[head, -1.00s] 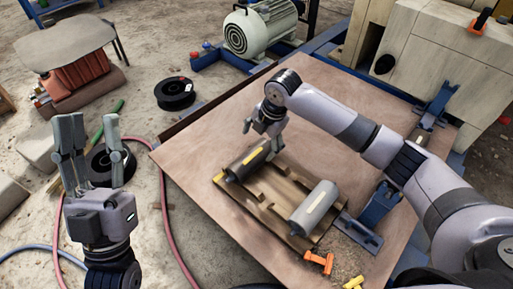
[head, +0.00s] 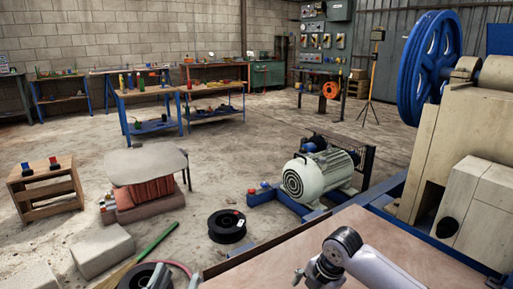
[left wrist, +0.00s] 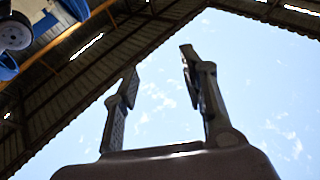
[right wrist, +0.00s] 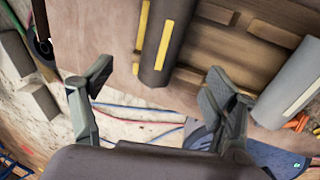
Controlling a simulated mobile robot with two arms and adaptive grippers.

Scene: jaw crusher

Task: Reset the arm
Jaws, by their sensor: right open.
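My left gripper (left wrist: 160,68) is open and empty, with its two fingers apart against the sky in the left wrist view. Only its fingertips (head: 160,277) show at the bottom left of the head view. My right gripper (right wrist: 158,88) is open and empty in the right wrist view, above the table. In the head view only the top of my right arm (head: 345,245) and part of the hand show at the bottom edge. A dark cylinder with a yellow stripe (right wrist: 170,45) and a grey cylinder (right wrist: 293,82) lie on a wooden rack (right wrist: 235,45) beyond the fingers.
The brown tabletop (head: 265,270) fills the lower right of the head view. A pale motor (head: 318,176), a black spool (head: 227,226), a wooden stool (head: 45,190) and the crusher with its blue wheel (head: 430,60) stand around. Open concrete floor lies toward the back benches.

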